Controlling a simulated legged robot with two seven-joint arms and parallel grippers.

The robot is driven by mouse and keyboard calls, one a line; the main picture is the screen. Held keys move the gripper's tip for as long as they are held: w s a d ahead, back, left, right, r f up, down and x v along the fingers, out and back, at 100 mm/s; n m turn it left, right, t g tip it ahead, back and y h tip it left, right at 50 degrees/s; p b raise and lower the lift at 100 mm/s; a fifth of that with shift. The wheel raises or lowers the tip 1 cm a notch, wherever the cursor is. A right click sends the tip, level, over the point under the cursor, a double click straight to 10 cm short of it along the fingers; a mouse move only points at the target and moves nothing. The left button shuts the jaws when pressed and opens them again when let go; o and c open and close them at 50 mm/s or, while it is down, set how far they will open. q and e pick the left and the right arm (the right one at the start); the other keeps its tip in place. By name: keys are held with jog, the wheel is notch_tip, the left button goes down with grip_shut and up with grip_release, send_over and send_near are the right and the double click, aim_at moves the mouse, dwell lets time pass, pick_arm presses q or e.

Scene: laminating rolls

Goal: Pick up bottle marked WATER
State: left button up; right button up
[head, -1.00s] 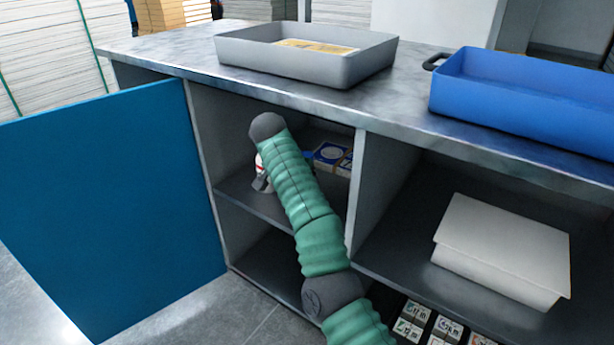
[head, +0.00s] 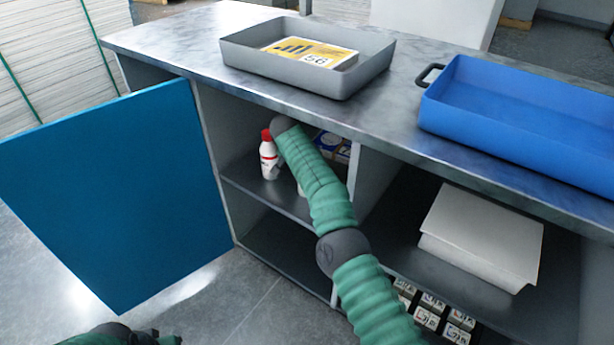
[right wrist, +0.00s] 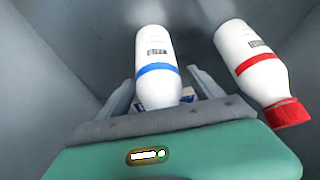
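A white bottle with a blue band (right wrist: 157,55) stands between the two fingers of my right gripper (right wrist: 161,80) in the right wrist view. The fingers are spread, with a small gap visible on each side of it. A second white bottle, with a red band and red cap (right wrist: 258,65), is outside the fingers to the right. This red-capped bottle also shows on the cabinet's upper shelf in the head view (head: 269,158). There my forearm hides the right gripper and most of the blue-banded bottle. The label words are too small to read.
The shelf compartment has close side walls and a blue open door (head: 110,190) at left. Boxes (head: 333,146) stand behind my arm. A grey tray (head: 300,75) and blue tray (head: 510,120) sit on the countertop. A white box (head: 480,235) lies in the right compartment.

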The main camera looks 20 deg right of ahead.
grip_shut()
jog(key=shift+r, duration=0.1)
dwell(0.4)
